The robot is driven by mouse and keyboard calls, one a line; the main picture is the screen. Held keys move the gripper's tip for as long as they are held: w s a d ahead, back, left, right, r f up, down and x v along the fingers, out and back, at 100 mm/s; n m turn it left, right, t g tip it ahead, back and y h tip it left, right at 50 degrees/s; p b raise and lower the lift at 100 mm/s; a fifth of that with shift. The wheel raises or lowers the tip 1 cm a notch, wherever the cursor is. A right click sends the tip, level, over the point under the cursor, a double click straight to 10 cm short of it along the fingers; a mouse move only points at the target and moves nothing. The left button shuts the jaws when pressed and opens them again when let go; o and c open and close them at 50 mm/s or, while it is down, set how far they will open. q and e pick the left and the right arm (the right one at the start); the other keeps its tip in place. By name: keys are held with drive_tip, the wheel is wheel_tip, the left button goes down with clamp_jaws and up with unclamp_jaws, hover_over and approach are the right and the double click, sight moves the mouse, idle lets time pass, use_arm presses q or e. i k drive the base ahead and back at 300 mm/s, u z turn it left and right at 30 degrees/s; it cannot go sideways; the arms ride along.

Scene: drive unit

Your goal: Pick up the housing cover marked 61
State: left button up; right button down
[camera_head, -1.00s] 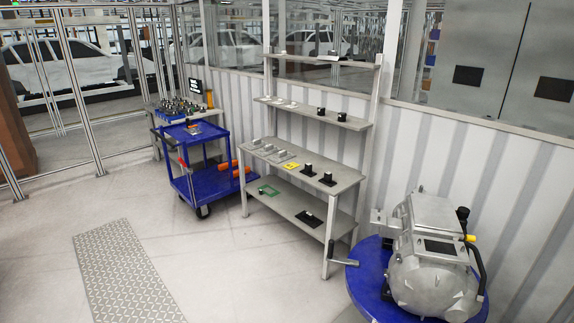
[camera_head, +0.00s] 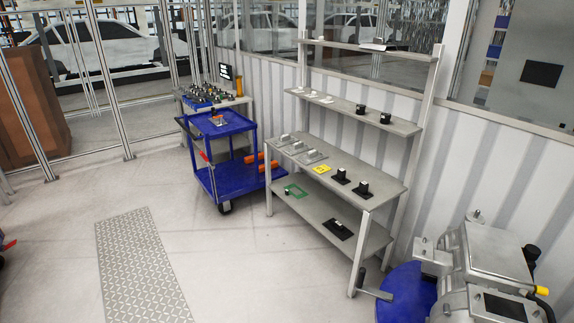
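No marking 61 can be read in this view, so I cannot tell which part is the housing cover. Several grey metal parts (camera_head: 312,155) sit at the left end of the shelf bench's worktop (camera_head: 382,204). Two black parts with light tops, one (camera_head: 340,176) and another (camera_head: 364,190), stand to their right, past a yellow tag (camera_head: 321,169). Small light parts (camera_head: 311,93) and two dark parts (camera_head: 386,117) are on the shelf above. A green frame (camera_head: 295,191) and a black plate (camera_head: 338,229) lie on the lower shelf. Neither gripper shows.
A blue cart (camera_head: 222,180) stands left of the bench, beside a table of small parts (camera_head: 214,95). A large metal drive unit (camera_head: 490,262) on a blue round stand (camera_head: 405,290) is at lower right. Open floor (camera_head: 240,265) with a textured strip (camera_head: 140,265) lies in front.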

sight(315, 155)
drive_tip(key=i, duration=1.6)
drive_tip(key=u, duration=0.35)
drive_tip(key=i, duration=1.75)
drive_tip(key=z, duration=0.7)
